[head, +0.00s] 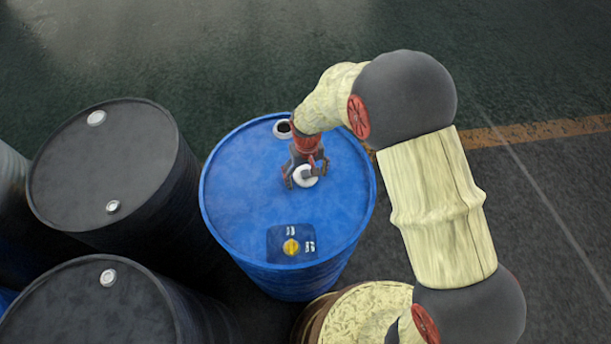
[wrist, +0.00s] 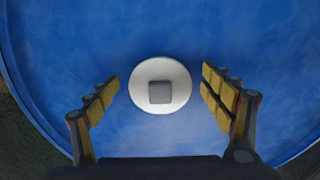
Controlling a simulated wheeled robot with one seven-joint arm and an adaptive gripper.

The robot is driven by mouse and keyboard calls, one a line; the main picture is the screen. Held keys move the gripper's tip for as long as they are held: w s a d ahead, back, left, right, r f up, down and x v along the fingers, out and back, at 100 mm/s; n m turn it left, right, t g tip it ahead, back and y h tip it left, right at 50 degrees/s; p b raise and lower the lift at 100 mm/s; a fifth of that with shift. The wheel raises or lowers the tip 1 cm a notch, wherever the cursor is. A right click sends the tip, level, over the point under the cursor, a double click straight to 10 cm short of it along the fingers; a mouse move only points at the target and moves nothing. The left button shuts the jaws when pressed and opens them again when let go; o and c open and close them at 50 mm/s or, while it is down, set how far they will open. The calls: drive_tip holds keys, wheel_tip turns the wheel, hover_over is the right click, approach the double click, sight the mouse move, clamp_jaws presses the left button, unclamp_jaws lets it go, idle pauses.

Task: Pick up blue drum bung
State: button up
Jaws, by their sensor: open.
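The blue drum (head: 245,195) stands upright in the middle of the head view. Its bung (head: 306,180) is a white disc on the drum's top; in the wrist view the bung (wrist: 160,74) shows a grey square at its centre. My gripper (head: 301,176) points down over the bung and partly hides it in the head view. In the wrist view my gripper (wrist: 161,82) is open, with one padded finger on each side of the bung and blue lid showing in both gaps. I cannot tell the exact height of the fingertips above the lid.
An opening with a white rim (head: 280,128) is at the drum lid's far edge. A dark patch (head: 276,243) with a yellow disc lies on the near part. Dark drums (head: 90,170) (head: 75,310) stand left, and a cream-topped drum (head: 365,310) stands in front. The floor behind is clear.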

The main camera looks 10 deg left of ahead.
drive_tip(key=shift+c, duration=1.1)
drive_tip(key=c, duration=1)
